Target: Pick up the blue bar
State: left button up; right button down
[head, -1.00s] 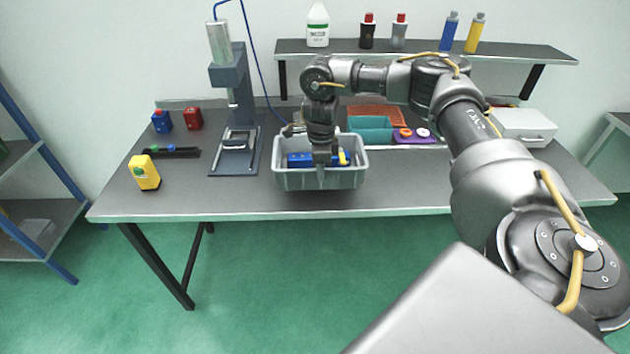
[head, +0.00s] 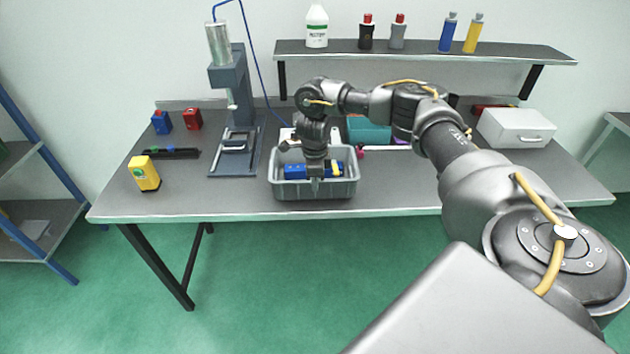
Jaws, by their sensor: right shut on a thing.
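The blue bar (head: 294,172) lies inside a grey bin (head: 313,192) near the front edge of the table. My right gripper (head: 315,184) points down at the middle of the bin's front wall. It is shut on that wall, with a finger showing in front of it. The gripper hides the middle of the bin's contents, including part of the blue bar. My left gripper is not in view.
A yellow piece (head: 333,170) also lies in the bin. A press (head: 233,120) stands to the left, with a yellow container (head: 144,174) farther left. A teal bin (head: 369,130) and a white case (head: 516,128) are behind to the right.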

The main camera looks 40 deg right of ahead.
jog(key=c, duration=2)
grip_release()
jog(key=shift+f, duration=0.2)
jog(key=o, duration=0.5)
jog(key=shift+c, duration=0.2)
jog(key=shift+r, duration=0.1)
notch_tip(320, 180, up, 12)
jog(key=shift+r, duration=0.15)
